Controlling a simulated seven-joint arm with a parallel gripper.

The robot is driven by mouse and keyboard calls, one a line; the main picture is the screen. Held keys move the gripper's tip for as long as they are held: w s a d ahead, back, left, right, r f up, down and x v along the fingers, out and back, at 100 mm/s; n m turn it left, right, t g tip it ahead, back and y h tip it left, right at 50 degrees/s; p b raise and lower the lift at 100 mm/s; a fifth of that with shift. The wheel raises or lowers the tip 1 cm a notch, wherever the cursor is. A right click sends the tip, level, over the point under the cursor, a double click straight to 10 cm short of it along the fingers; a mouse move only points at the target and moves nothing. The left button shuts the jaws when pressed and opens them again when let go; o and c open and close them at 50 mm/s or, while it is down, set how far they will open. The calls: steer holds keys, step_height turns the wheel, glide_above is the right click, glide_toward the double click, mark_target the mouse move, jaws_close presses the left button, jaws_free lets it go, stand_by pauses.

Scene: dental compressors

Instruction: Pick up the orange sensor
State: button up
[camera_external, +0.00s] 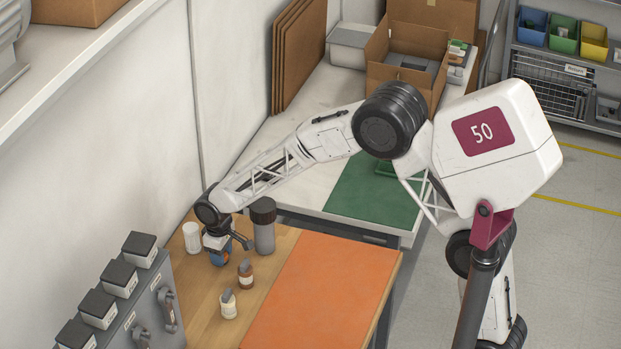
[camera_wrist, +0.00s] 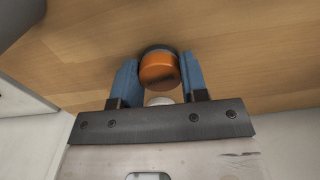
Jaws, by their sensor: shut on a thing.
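The orange sensor (camera_wrist: 158,72) is a short round piece with a dark rim, seen in the wrist view between the two blue fingers of my gripper (camera_wrist: 158,80). My gripper is shut on it, one finger on each side. In the external view my gripper (camera_external: 220,256) is low over the wooden table, near its wall side. There the sensor is mostly hidden by the fingers. I cannot tell whether the sensor touches the table.
A white cylinder (camera_external: 191,237) stands left of my gripper and a grey, dark-capped canister (camera_external: 264,228) right of it. Two small bottles, brown (camera_external: 246,275) and cream (camera_external: 228,304), stand in front. An orange mat (camera_external: 315,292) lies clear at right. A grey cabinet (camera_external: 140,305) stands at left.

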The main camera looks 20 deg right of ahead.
step_height(320, 180, up, 9)
steer(key=shift+r, duration=0.15)
stand_by(0.4)
